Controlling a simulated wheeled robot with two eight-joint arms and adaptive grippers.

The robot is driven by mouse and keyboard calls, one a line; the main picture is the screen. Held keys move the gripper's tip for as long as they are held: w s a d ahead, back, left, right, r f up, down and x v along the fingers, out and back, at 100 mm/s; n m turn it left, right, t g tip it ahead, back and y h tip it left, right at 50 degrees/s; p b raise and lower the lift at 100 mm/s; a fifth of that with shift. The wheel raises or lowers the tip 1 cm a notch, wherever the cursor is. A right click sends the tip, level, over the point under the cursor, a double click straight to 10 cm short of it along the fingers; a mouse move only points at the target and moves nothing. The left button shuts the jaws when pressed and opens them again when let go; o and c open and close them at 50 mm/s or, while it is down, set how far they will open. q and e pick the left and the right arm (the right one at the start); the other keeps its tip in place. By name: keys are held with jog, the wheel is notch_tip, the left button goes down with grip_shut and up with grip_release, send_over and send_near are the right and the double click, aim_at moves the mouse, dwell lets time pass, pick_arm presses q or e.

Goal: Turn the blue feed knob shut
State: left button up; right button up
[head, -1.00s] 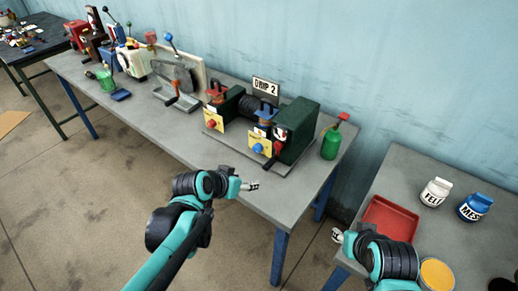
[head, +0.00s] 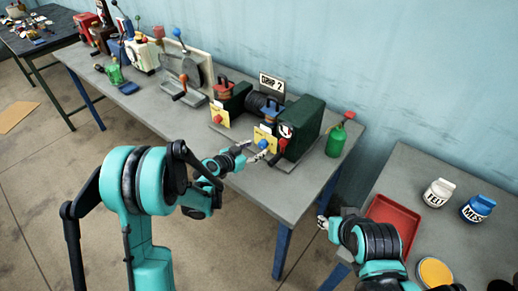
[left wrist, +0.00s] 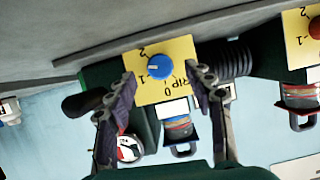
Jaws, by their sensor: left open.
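The blue feed knob (head: 263,144) sits on a yellow plate (head: 261,138) on the front of the right-hand drip unit. In the left wrist view the knob (left wrist: 159,66) carries a small white mark pointing left, and its plate (left wrist: 178,52) shows printed numbers. My left gripper (head: 250,153) is open in front of the plate. In the left wrist view its fingertips (left wrist: 163,74) stand on either side of the knob, with gaps between them and the knob. My right gripper (head: 322,222) hangs between the two tables, small and partly hidden, away from the knob.
A second unit with a red knob (head: 218,119) stands to the left. The bench front is clear. A red tray (head: 393,222) lies on the right table.

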aim_at(260, 146)
pick_arm(q)
jog(key=shift+b+x, duration=0.35)
jog(key=shift+x, duration=1.45)
jog(key=c, duration=1.2)
jog(key=shift+o, duration=0.2)
jog(key=shift+a, duration=0.1)
jog(key=shift+w+f+n+g+h+b, duration=0.1)
jog(key=shift+n+g+h+b, duration=0.45)
jog(key=shift+n, duration=0.55)
jog(key=shift+a+n+g+h+b, duration=0.1)
jog(key=shift+n+g+h+b, duration=0.15)
jog(key=shift+n+h+b, duration=0.55)
jog(key=shift+n, duration=0.5)
